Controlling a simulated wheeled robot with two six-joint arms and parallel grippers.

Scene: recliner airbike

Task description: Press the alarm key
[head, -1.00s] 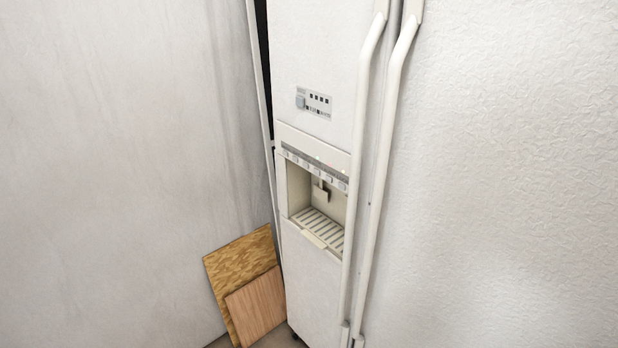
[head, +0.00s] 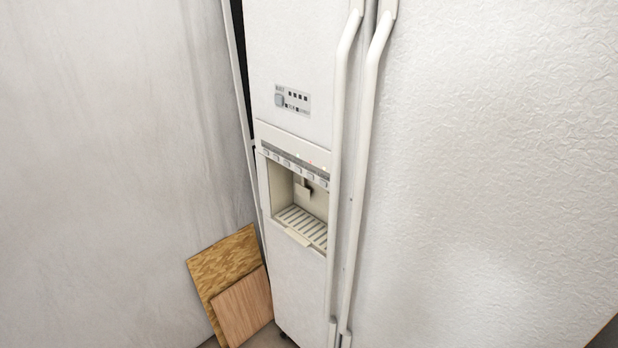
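A white two-door fridge (head: 290,50) stands upright in the head view. Its narrow left door has a small control panel (head: 293,100) with a larger grey button and several small dark marks. Below it is a dispenser recess with a row of several small keys (head: 295,168) along its upper edge. Small lights show just above these keys, one of them reddish. The labels are too small to read, so I cannot tell which key is the alarm key. Neither of my grippers is in view.
Two long white door handles (head: 360,180) stick out right of the dispenser. A slotted drip tray (head: 303,225) lies in the recess. Two wooden boards (head: 243,308) lean at the lower left by the pale wall (head: 110,170). The textured right door fills the right side.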

